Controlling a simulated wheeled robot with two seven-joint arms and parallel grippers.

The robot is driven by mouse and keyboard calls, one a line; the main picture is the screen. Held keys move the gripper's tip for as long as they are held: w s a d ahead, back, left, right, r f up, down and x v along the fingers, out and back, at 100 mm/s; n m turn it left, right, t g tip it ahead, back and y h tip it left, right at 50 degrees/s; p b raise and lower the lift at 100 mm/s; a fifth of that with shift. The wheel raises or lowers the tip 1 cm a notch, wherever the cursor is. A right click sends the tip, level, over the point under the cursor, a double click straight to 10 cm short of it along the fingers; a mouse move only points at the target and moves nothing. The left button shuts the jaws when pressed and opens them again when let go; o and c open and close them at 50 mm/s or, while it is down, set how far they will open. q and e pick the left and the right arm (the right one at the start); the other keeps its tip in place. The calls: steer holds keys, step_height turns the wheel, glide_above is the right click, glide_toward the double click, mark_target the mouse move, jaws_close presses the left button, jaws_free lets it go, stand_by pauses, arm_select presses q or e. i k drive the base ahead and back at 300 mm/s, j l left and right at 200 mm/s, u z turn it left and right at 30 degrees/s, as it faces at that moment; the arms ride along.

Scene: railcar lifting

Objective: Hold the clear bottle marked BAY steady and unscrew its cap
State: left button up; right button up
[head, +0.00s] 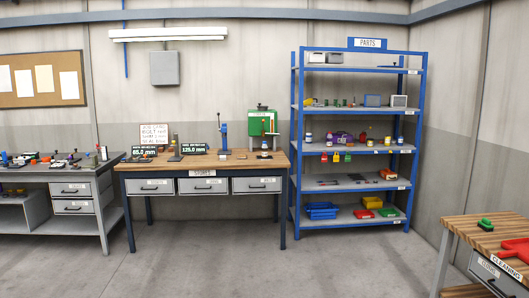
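I cannot make out a clear bottle marked BAY or its cap anywhere in the head view. Several small bottles or jars (330,138) stand on the middle shelf of the blue rack, too small to read. Neither of my grippers is in view.
The blue PARTS rack (292,190) stands against the back wall. A wooden-topped workbench (215,162) with drawers stands left of it, a grey bench (60,174) at far left. A CLEANING table (470,232) is at lower right. The floor between is clear.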

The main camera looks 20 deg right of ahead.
mark_target(264, 147)
steer(key=i+l+z, duration=0.3)
steer(key=i+l, duration=0.15)
steer(key=i, duration=0.4)
steer(key=i+l+z, duration=0.3)
steer(key=i, duration=0.6)
steer(key=i+z, duration=0.25)
steer(key=i, duration=3.75)
